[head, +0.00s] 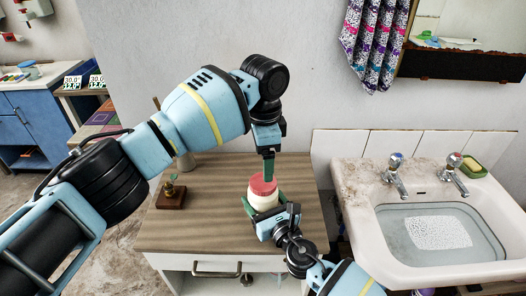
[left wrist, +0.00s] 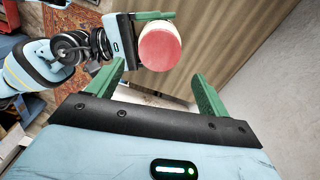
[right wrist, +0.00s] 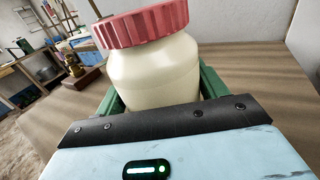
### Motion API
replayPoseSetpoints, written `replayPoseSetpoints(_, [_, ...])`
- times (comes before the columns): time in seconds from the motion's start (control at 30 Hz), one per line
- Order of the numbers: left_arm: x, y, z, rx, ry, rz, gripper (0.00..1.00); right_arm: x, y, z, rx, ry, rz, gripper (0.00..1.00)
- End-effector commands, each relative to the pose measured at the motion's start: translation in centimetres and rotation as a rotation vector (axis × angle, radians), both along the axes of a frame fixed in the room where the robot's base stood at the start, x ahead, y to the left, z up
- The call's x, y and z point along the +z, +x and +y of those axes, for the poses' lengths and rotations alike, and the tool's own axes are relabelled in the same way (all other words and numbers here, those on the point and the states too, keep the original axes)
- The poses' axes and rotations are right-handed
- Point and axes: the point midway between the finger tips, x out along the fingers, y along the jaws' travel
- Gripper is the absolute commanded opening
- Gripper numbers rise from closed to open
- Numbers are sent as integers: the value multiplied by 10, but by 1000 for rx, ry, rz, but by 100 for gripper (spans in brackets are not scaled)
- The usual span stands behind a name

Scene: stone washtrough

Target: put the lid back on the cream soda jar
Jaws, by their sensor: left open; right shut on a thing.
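The cream soda jar (head: 261,203) is a cream-white jar standing on the wooden cabinet top. Its ribbed red lid (head: 263,185) sits on the jar's mouth; whether it is screwed down I cannot tell. In the right wrist view the jar (right wrist: 153,75) is upright between the green fingers, with the lid (right wrist: 140,25) above. My right gripper (head: 268,207) is shut around the jar's body. My left gripper (head: 268,168) points down, open and empty, just over the lid. In the left wrist view the lid (left wrist: 160,47) shows beyond and between the open fingertips.
The wooden cabinet top (head: 210,225) has free room left of the jar. A small plant on a wooden block (head: 172,195) stands at its left. A stone washtrough (head: 365,178) with water is to the right. A wall is behind.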

Motion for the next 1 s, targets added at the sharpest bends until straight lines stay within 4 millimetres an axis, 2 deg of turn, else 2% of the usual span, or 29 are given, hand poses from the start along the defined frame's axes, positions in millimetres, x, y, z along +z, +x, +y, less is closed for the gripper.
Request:
replayPoseSetpoints(0.7, [9,-1,1,1195,0,1,79,-2,-1,0,1,0,3,8])
replayPoseSetpoints(1.0, [12,-2,2,1623,1,1,79,-2,-1,0,1,0,3,8])
